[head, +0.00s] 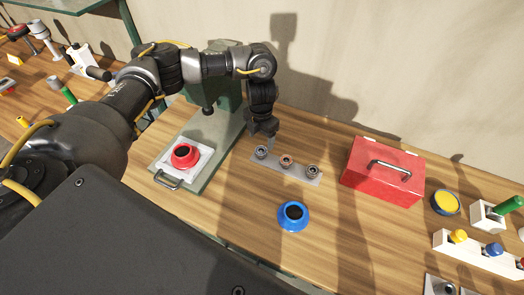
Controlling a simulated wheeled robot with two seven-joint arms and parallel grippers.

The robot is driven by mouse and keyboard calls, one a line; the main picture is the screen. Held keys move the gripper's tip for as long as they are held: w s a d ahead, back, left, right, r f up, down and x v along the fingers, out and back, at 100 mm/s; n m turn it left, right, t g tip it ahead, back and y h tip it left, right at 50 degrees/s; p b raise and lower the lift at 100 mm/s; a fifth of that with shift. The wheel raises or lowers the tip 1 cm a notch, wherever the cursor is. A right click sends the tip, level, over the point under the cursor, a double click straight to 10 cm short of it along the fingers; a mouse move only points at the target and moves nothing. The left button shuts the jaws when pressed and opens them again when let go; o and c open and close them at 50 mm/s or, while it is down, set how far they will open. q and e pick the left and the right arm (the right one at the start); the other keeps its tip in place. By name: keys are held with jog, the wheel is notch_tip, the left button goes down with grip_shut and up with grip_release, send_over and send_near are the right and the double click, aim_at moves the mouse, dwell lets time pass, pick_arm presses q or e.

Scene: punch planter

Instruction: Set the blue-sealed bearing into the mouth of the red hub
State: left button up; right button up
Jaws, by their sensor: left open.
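The red hub (185,155) sits upright on a pale square plate at the left of the bench, its dark round mouth facing up. Three small bearings stand in a row on a grey strip: a left one (261,152), a brownish middle one (286,161) and a right one (312,170). Their seal colours are too small to tell surely, so I cannot say which is blue-sealed. My left gripper (266,133) is open, pointing down just above the left bearing, apparently empty. My right gripper is out of view.
A blue hub (293,217) stands in front of the strip. A red toolbox (383,171) with a metal handle is to the right. A green press frame (226,135) rises behind the red hub. A yellow-topped tin (446,203) and white holders (480,254) fill the far right.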

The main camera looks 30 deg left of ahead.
aim_at(261, 151)
pick_arm(q)
jog(key=shift+s+d+f, duration=0.1)
jog(key=shift+s+f, duration=0.1)
jog(key=shift+s, duration=0.15)
notch_tip(261, 151, down, 4)
jog(key=shift+d+r+p, duration=0.1)
jog(key=shift+r+p, duration=0.05)
jog(key=shift+p, duration=0.25)
jog(key=shift+w+f, duration=0.1)
jog(key=shift+f, duration=0.4)
jog(key=c, duration=1.1)
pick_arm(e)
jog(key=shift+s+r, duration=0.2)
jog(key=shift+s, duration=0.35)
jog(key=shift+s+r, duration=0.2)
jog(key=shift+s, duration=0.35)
